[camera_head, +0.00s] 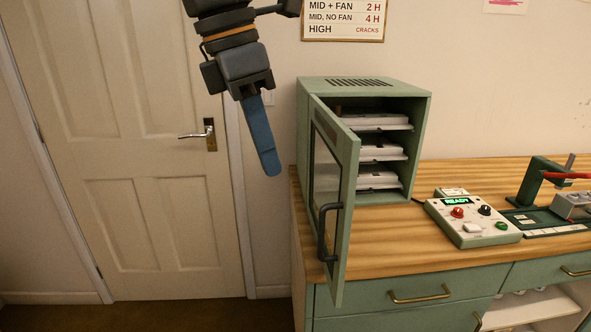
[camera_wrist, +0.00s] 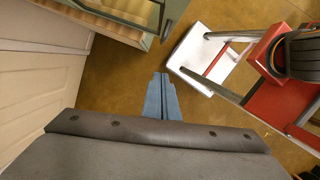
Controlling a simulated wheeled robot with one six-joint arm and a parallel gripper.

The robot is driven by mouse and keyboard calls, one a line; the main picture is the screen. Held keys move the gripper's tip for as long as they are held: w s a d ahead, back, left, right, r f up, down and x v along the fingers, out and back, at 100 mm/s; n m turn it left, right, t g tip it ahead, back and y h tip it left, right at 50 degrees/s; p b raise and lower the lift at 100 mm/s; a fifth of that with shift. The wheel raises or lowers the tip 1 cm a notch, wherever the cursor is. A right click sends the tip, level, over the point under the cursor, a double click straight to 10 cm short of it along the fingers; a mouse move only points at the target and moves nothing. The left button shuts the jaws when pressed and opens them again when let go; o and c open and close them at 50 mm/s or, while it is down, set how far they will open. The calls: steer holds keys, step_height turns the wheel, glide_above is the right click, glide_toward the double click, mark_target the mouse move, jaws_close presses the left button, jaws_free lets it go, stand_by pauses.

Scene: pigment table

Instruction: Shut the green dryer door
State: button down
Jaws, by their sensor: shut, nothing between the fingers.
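The green dryer (camera_head: 363,84) stands on the wooden counter, with several white trays (camera_head: 380,152) on its shelves. Its green door (camera_head: 345,215) is hinged at the left and stands wide open, swung out toward the camera over the counter's front edge. The door has a glass pane and a dark handle (camera_head: 327,232) near its free edge. My gripper (camera_head: 270,170) is shut and empty, pointing down in the air to the left of the dryer, apart from the door. Its blue fingers (camera_wrist: 160,95) show together in the wrist view, and part of the door (camera_wrist: 125,10) shows at the top.
A control box (camera_head: 472,220) reading READY and a green stand (camera_head: 545,190) are on the counter to the right. Green drawers (camera_head: 415,290) are below. A white room door (camera_head: 130,130) is behind on the left. The wrist view shows brown floor (camera_wrist: 135,65) and a red, wheeled base at right.

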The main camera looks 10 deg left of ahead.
steer(key=w+d+f+p, duration=0.2)
steer(key=d+f, duration=0.3)
steer(key=f, duration=0.4)
steer(key=shift+w+d, duration=0.35)
steer(key=shift+w, duration=0.05)
